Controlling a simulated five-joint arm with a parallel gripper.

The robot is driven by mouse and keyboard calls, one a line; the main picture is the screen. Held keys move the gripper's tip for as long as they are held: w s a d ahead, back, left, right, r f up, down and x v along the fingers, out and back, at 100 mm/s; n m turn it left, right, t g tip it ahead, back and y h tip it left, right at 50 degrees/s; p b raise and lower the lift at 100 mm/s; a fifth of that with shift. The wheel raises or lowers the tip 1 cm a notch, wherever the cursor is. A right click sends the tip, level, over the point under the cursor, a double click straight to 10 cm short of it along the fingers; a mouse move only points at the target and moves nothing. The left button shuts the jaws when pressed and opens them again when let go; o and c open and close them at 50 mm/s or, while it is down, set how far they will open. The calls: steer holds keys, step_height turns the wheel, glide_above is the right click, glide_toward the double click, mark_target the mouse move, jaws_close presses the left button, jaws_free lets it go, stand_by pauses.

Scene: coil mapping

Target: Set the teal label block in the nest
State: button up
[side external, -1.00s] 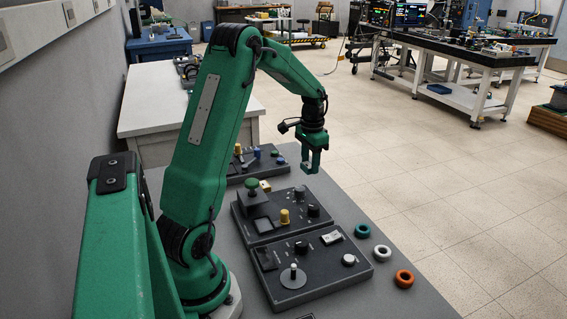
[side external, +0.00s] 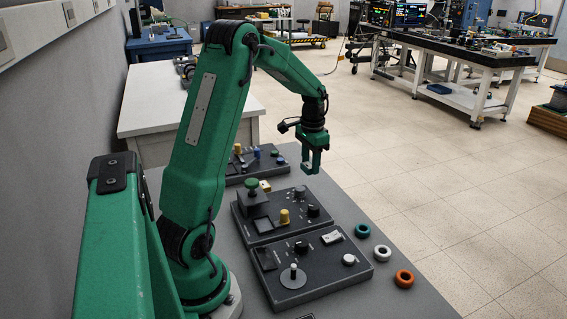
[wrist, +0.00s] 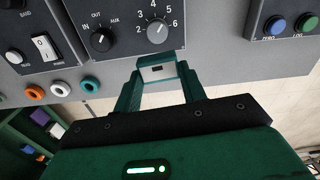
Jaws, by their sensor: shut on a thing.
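My gripper (side external: 310,167) hangs above the right edge of the middle dark panel in the side view, clear of the table. In the wrist view, my gripper (wrist: 157,82) has its two teal fingers closed on the sides of a small teal block (wrist: 161,57). The block has a pale face with a small dark mark. It is held over the grey table beside a panel edge. In the side view the block is too small to make out clearly between the fingers. I cannot tell which recess is the nest.
Dark panels with knobs and switches (side external: 286,215) line the grey table. A teal ring (side external: 362,231), a white ring (side external: 382,253) and an orange ring (side external: 404,279) lie near its right edge. A green knob (side external: 252,184) stands up.

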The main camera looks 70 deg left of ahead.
steer(key=m, duration=0.1)
glide_above(266, 224)
steer(key=shift+f, duration=0.4)
steer(key=shift+f, duration=0.2)
steer(key=shift+f, duration=2.65)
steer(key=shift+f, duration=0.5)
stand_by(0.4)
steer(key=o, duration=1.2)
steer(key=shift+w+r, duration=0.1)
steer(key=shift+r, duration=0.05)
